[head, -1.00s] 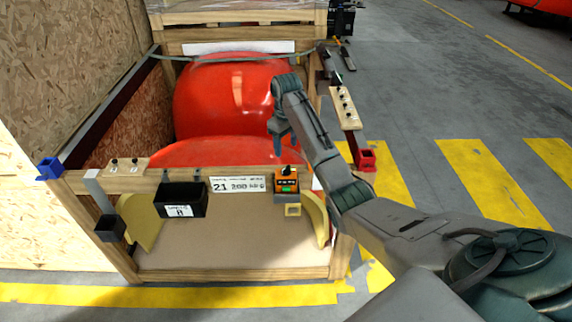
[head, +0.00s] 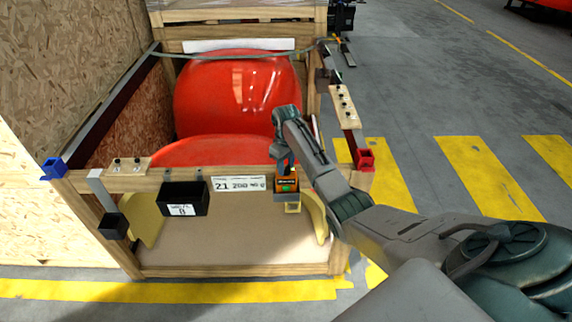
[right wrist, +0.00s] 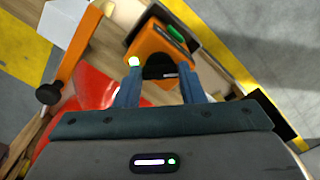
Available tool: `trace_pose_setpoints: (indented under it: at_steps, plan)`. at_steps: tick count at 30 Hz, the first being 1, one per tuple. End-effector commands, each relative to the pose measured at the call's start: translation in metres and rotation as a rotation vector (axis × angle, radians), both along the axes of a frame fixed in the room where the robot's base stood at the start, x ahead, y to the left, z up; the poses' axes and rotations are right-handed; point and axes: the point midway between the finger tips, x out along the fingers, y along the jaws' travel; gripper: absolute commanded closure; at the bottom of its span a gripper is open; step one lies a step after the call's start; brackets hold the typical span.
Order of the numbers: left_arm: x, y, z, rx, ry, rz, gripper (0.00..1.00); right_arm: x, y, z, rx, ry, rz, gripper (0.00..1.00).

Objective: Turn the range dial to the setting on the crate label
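The orange meter (head: 287,185) with a green display sits on the crate's front rail; it fills the top middle of the right wrist view (right wrist: 160,45). Its black range dial (right wrist: 160,72) shows there between my fingers; its setting is not readable. The white crate label (head: 238,184) is left of the meter; "21" is clear and the smaller print is hard to read. My right gripper (head: 285,168) is just above the meter, pointing down; in the right wrist view (right wrist: 160,75) its fingers stand apart on either side of the dial. Contact cannot be told. My left gripper is not in view.
The wooden crate (head: 230,271) holds a large red nosecone (head: 235,95). A black box (head: 183,199) hangs left of the label. A blue corner piece (head: 53,169) and a red one (head: 365,160) sit at the front corners. Open floor lies to the right.

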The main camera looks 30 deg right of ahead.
Motion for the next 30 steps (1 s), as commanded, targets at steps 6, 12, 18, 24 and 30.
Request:
trace_pose_setpoints:
  at_steps: [6,12,18,24,30]
  plan:
    - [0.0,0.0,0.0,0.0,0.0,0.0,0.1,0.0,0.0,0.0,0.0,0.0,0.001,0.89]
    - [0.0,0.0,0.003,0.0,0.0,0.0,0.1,0.0,0.0,0.001,0.0,0.0,0.029,0.89]
    - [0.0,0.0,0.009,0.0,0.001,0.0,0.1,0.001,0.0,0.002,0.0,-0.001,0.125,0.89]
    - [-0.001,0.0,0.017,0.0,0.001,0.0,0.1,0.0,0.0,0.003,0.0,0.0,0.288,0.89]
    - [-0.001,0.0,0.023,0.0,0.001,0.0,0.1,0.001,0.0,0.002,-0.001,-0.001,0.479,0.89]
